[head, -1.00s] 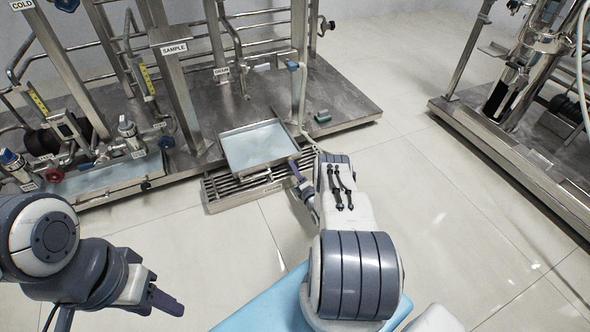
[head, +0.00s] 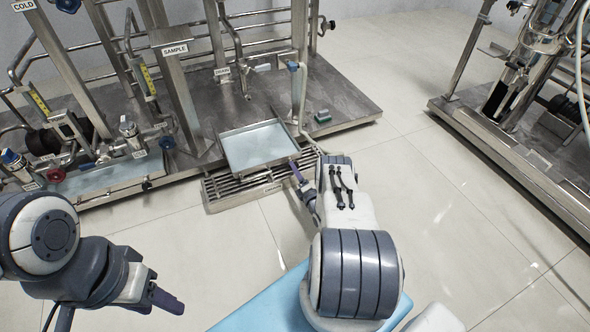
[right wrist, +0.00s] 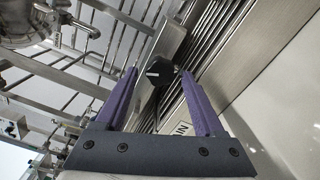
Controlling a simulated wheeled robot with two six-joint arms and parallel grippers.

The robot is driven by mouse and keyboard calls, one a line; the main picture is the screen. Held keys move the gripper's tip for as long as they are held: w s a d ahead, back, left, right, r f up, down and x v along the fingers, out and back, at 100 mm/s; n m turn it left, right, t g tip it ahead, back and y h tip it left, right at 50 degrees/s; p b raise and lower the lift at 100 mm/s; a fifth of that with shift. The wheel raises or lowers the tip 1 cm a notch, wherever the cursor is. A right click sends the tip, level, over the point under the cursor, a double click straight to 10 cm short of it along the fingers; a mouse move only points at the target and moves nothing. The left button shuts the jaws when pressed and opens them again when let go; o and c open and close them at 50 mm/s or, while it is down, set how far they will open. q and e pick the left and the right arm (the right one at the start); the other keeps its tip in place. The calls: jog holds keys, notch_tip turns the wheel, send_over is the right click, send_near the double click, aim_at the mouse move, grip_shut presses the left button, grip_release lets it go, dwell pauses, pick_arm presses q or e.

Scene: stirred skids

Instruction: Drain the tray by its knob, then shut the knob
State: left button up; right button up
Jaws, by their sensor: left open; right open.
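The tray (head: 258,163) is a shallow steel pan with pale bluish liquid in it, standing over a floor grate at the skid's front edge. Its knob (right wrist: 160,71) is black with a white mark and shows in the right wrist view, on the tray's steel side. My right gripper (right wrist: 163,73) is open, its purple fingers on either side of the knob in that view. I cannot tell whether they touch it. In the head view my right gripper (head: 294,168) is at the tray's right front corner. My left gripper (head: 170,302) is at lower left, away from the tray; its finger gap is not clear.
The slatted drain grate (head: 225,190) lies under the tray. Another skid (head: 520,150) stands at right, with open tiled floor between.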

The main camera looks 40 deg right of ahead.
jog(key=p+v, duration=0.4)
jog(key=v, duration=0.5)
jog(key=shift+s+a, duration=0.2)
